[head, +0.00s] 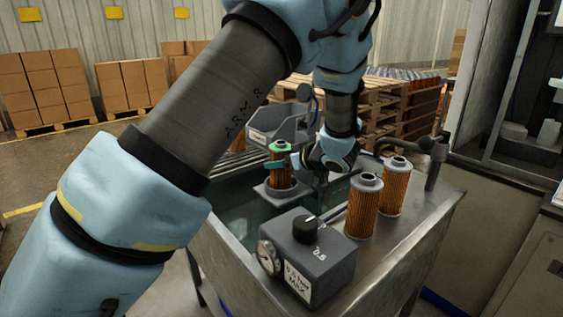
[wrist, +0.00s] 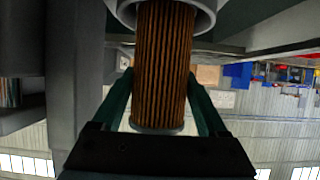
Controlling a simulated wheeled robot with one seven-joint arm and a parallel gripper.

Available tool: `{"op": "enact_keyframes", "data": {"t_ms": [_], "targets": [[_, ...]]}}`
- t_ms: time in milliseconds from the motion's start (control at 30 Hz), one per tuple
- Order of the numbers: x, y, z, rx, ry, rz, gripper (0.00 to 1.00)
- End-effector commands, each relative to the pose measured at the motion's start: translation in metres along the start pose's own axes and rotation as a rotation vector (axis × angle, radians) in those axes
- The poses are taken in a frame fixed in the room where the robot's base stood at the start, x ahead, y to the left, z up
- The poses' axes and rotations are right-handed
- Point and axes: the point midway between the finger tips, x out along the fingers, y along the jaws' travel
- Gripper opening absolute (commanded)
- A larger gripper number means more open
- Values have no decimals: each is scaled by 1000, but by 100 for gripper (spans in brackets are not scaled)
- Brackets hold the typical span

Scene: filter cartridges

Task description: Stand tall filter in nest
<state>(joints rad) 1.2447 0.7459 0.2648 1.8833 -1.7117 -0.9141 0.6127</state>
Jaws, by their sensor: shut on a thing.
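The filter in my gripper (head: 279,163) has orange-brown pleats and a green-looking top in the head view (head: 281,179). My gripper is shut on its upper part, with a green finger across it. In the upside-down wrist view, the filter (wrist: 163,65) is between the two fingers (wrist: 160,100), with its grey end cap near the palm. Its far end is inside a round grey collar (wrist: 122,12), which looks like the nest. In the head view, the filter looks upright over the grey nest block (head: 268,190). Its lower end is hidden, so I cannot tell whether it is fully seated.
Two similar filters (head: 363,207) (head: 395,188) with grey caps stand on the metal ledge at right. A grey control box (head: 318,262) with a black knob and gauge is in front. A grey bin (head: 270,138) is behind the nest. A bent dark pipe (head: 435,160) rises at right.

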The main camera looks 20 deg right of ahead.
Motion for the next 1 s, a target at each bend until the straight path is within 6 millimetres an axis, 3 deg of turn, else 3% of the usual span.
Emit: {"op": "enact_keyframes", "data": {"t_ms": [400,433,633,1000], "targets": [[3,0,5,0,0,0,15],[3,0,6,0,0,0,77],[2,0,5,-1,0,0,100],[-4,1,-2,-3,0,3,100]]}}
